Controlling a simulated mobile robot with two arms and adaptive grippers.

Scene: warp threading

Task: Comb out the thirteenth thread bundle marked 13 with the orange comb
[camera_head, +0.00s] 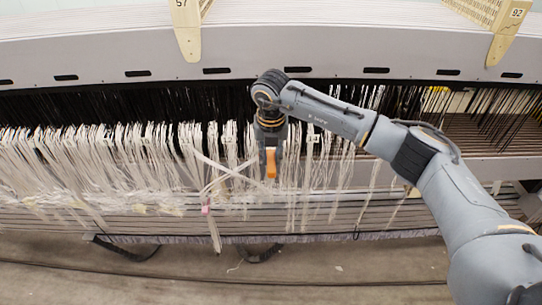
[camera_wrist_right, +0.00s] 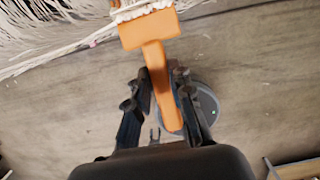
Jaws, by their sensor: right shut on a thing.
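My right gripper (camera_wrist_right: 160,100) is shut on the handle of the orange comb (camera_wrist_right: 150,32). The comb also shows below the gripper in the head view (camera_head: 271,163), in front of the hanging white threads. In the wrist view the comb's head is at the top, touching or very close to white threads (camera_wrist_right: 140,8). The white thread bundles (camera_head: 135,160) hang in a row along the loom. Bundle numbers are too small to read, so I cannot tell which is 13. My left gripper is not in view.
A grey loom beam (camera_head: 180,62) with slots runs across above the threads. Grey rails lie behind and below the threads. Black straps (camera_head: 125,250) lie low near the bare floor (camera_head: 200,285).

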